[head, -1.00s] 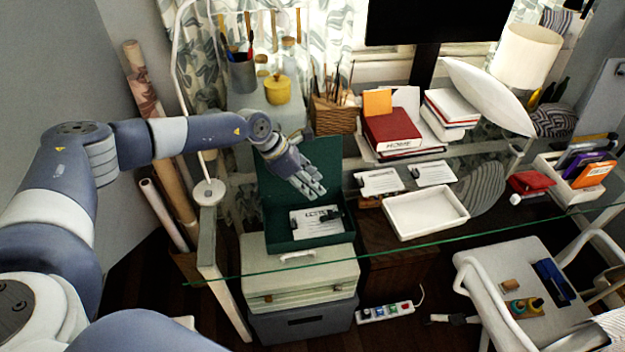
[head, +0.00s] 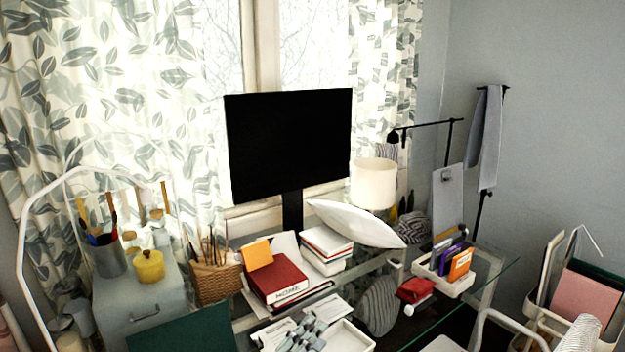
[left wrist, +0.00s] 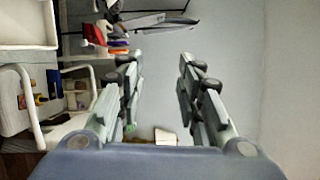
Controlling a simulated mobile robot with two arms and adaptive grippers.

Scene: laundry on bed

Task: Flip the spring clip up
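My left gripper (head: 304,328) shows at the bottom edge of the head view, in front of the papers and white tray (head: 348,338). In the left wrist view (left wrist: 158,75) its two fingers stand wide apart with nothing between them. The dark green lid (head: 185,332) shows at the lower left of the head view. The inside of its box, with the card and small black clip seen earlier, is below the picture. I cannot make out a spring clip in either view now. My right gripper is not in view.
On the glass desk stand a red book (head: 277,280), a wicker pot (head: 215,281), a white pillow (head: 352,224), a lamp (head: 374,184) and an organiser (head: 443,281). A black monitor (head: 288,142) stands behind. A grey clipboard (head: 448,200) hangs at the right.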

